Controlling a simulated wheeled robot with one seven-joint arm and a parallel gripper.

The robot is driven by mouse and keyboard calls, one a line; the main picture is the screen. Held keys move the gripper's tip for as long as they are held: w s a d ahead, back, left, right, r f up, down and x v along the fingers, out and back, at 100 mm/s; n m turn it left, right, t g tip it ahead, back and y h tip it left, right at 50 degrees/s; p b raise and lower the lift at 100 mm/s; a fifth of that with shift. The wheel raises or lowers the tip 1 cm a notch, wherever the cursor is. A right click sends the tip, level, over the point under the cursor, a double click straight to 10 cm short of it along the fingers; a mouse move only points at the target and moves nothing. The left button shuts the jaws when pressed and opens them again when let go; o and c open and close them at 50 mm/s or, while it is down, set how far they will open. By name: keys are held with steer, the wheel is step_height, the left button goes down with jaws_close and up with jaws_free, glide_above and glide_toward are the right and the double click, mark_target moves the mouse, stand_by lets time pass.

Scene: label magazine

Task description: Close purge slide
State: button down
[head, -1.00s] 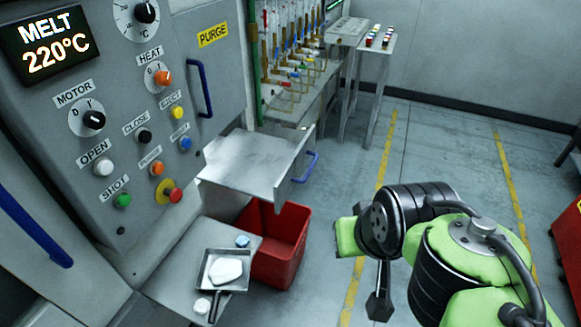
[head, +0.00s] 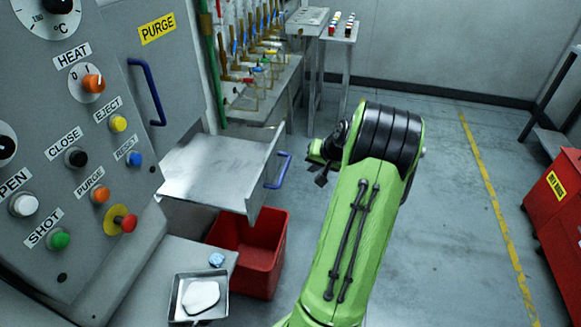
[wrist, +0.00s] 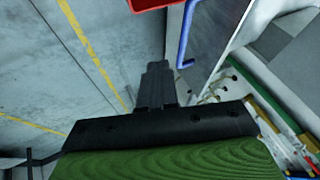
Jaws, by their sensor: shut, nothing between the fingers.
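The purge slide (head: 215,165) is a flat metal tray with a raised front plate, standing out from the grey machine below the yellow PURGE label. Its blue handle (head: 278,171) is on the front plate, facing right. My gripper (head: 321,180) is just right of the handle in the head view, partly hidden by my green arm. In the wrist view my gripper (wrist: 155,72) is shut and empty, its fingertips pointing up the picture. The blue handle (wrist: 187,36) is there beyond the fingertips and slightly right, apart from them.
A red bin (head: 262,270) stands under the slide. A small pan (head: 190,312) with a white slab sits on the ledge below the button panel. A bench with pipes and valves (head: 262,85) stands behind. The floor (head: 440,220) at right is clear up to a red cabinet (head: 555,200).

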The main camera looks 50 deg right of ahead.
steer(key=w+f+b, duration=0.2)
steer(key=w+f, duration=0.5)
steer(key=w, duration=0.1)
steer(key=shift+a+f, duration=0.2)
steer(key=shift+f, duration=0.1)
